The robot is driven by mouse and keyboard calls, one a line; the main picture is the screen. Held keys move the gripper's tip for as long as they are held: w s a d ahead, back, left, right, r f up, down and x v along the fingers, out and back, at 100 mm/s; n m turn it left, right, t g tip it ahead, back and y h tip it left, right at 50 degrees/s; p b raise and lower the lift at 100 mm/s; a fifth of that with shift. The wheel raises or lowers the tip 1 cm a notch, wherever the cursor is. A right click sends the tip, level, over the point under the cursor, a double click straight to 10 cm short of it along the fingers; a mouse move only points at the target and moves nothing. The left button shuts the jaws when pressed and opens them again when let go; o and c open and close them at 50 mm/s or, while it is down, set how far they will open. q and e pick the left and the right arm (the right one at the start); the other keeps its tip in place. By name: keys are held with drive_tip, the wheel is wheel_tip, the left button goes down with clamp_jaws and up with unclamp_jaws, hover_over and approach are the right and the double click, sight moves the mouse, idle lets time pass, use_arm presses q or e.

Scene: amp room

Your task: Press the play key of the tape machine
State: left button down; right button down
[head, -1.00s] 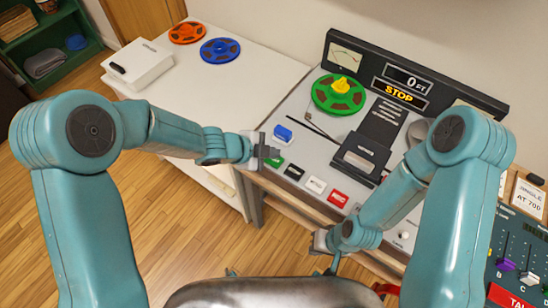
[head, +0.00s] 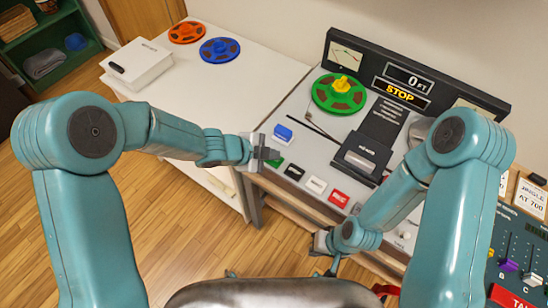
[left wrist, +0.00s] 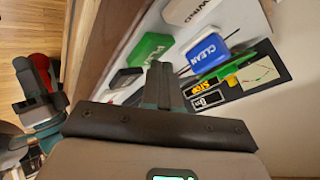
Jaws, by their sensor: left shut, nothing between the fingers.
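The tape machine (head: 315,160) stands on the right, with a row of keys along its front edge. The lit display (head: 399,91) reads STOP, with 0 FT above. My right arm hangs in front of the machine; its fingers (head: 333,262) are hard to make out.
Black (head: 294,172), white (head: 316,185) and red (head: 339,198) keys follow the green one. A blue CLEAN block (head: 283,132) lies behind it. A green reel (head: 339,93) sits on the machine. A mixer (head: 520,245) is at the right. The white table (head: 215,100) is mostly clear.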

use_arm(q)
drive_tip(key=shift+f+b, duration=0.3)
drive_tip(key=shift+f, duration=0.1)
idle(0.5)
drive_tip(key=shift+s+r+p, duration=0.1)
drive_tip(key=shift+r+p, duration=0.85)
wheel_tip(320, 180, up, 5)
drive_tip(key=p, duration=0.5)
drive_tip(key=shift+r, duration=0.1)
idle(0.7)
